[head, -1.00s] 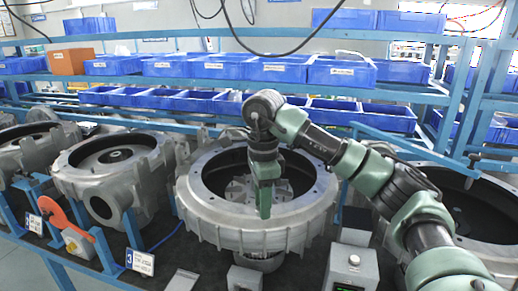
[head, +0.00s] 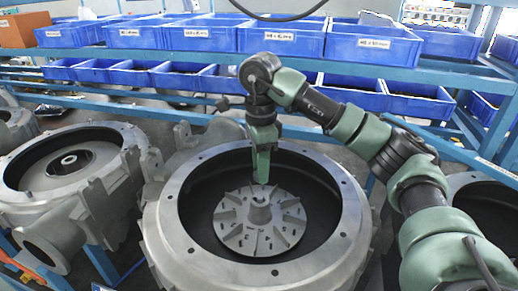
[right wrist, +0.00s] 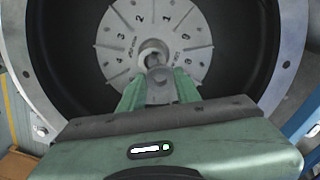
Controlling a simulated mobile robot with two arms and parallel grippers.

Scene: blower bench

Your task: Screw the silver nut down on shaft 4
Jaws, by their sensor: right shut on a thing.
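The blower housing (head: 165,225) stands open in the middle of the head view, with a finned silver impeller (head: 240,238) inside. The central hub and shaft (head: 261,214) rise from the impeller. My right gripper (head: 261,180) points down just above the hub. In the right wrist view, my right gripper (right wrist: 158,92) is shut on a small grey metal piece, apparently the silver nut (right wrist: 160,76). The nut is close to the shaft end (right wrist: 151,55); I cannot tell whether they touch. The fingers hide part of the nut. My left gripper is not in view.
Another open housing (head: 25,205) stands at left, and part of one at right. Behind are blue shelf rails (head: 440,75) with several blue bins (head: 280,40). The housing's raised rim surrounds the gripper's working space.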

